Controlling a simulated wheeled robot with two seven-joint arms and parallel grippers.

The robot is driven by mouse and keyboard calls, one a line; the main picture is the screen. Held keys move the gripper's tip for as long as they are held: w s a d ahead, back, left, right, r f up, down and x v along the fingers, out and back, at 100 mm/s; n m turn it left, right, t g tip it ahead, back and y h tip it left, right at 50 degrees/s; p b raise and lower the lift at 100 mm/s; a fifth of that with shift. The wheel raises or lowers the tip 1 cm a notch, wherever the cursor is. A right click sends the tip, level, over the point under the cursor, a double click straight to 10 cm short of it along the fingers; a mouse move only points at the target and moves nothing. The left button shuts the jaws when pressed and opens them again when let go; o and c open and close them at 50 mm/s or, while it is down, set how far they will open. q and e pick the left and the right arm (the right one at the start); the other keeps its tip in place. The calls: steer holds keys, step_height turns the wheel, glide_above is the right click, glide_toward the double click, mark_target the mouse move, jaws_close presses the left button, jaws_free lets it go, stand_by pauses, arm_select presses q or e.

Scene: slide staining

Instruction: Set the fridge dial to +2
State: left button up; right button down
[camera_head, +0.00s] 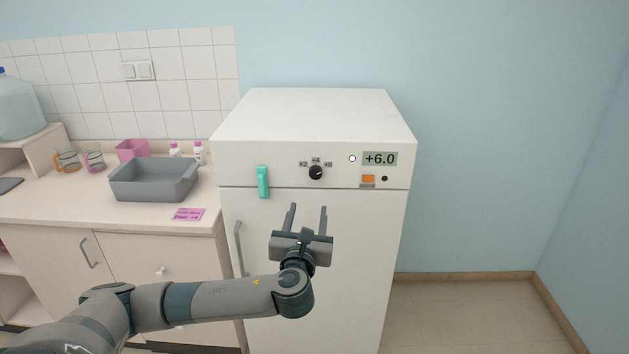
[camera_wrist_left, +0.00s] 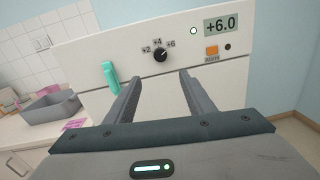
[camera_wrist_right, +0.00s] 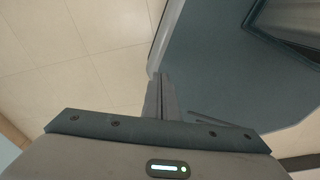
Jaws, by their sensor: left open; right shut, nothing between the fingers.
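The white fridge (camera_head: 312,240) stands against the blue wall. Its black dial (camera_head: 316,173) sits on the upper panel below the marks +2, +4 and +6, and it also shows in the left wrist view (camera_wrist_left: 160,55). The dial's pale pointer seems turned toward +6. The display (camera_head: 380,159) reads +6.0. My left gripper (camera_head: 308,208) is open and empty, in front of the fridge and below the dial, apart from it; in the left wrist view its fingers (camera_wrist_left: 158,88) stand either side below the dial. My right gripper (camera_wrist_right: 160,90) is shut and empty, away from the fridge.
A green light (camera_head: 352,158), an orange switch (camera_head: 367,180) and a small black round spot (camera_head: 384,179) are right of the dial. A teal handle (camera_head: 263,182) is left of it. A grey basin (camera_head: 150,184) and a pink note (camera_head: 188,214) lie on the left counter.

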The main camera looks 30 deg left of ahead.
mark_target(315, 176)
arm_select(q)
steer(key=p+x, duration=0.5)
steer(key=x, duration=1)
steer(key=shift+w+a+r, duration=0.15)
steer(key=shift+w, duration=0.25)
steer(key=shift+w+a, duration=0.35)
steer(key=shift+w, duration=0.3)
steer(key=shift+c, duration=0.3)
steer(key=c, duration=1)
